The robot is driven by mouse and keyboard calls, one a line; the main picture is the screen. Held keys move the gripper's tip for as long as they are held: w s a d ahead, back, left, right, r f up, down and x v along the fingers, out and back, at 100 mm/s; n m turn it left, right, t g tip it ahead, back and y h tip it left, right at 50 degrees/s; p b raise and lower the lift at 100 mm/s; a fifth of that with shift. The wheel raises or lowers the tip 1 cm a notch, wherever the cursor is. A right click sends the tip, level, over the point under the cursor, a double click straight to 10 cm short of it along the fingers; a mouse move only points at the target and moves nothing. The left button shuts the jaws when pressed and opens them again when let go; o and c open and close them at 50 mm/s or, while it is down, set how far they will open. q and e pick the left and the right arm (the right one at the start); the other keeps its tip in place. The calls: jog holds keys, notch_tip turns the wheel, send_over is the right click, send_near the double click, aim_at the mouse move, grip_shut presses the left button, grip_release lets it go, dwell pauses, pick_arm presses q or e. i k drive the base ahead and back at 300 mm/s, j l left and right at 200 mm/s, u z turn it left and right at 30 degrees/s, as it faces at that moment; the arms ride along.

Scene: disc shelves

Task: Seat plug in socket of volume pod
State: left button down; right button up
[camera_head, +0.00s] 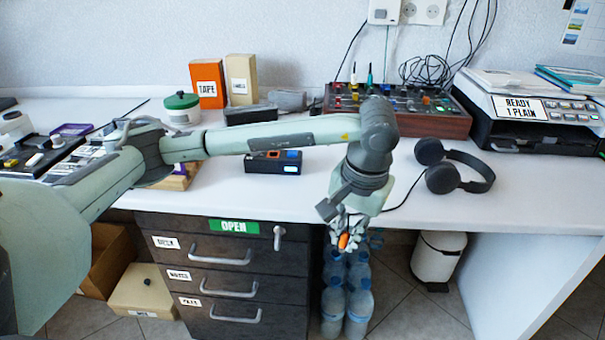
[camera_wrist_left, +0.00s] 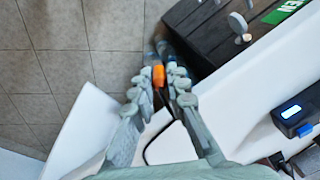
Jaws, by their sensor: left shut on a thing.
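My left gripper (camera_head: 347,230) hangs in front of the desk's front edge, right of the drawer unit, and is shut on an orange plug (camera_head: 343,241). In the left wrist view the plug (camera_wrist_left: 158,76) sits between the fingertips of the gripper (camera_wrist_left: 160,85), with a dark cord running back from it. A small dark box with a lit display and a blue part, which looks like the volume pod (camera_head: 273,161), stands on the desk to the left of the gripper. It also shows at the right in the left wrist view (camera_wrist_left: 297,114). I cannot make out its socket.
Headphones (camera_head: 454,166) lie on the desk to the right, their cord running toward the front edge. A mixer (camera_head: 420,118) and a printer (camera_head: 530,108) stand behind. The drawer unit (camera_head: 228,262) is below. Bottles (camera_head: 359,295) stand on the floor under the gripper.

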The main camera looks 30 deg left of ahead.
aim_at(274, 160)
jog(key=l+u, duration=0.15)
jog(key=u, duration=0.2)
jog(key=l+u, duration=0.1)
jog(key=u, duration=0.3)
jog(key=l+u, duration=0.2)
jog(key=u, duration=0.15)
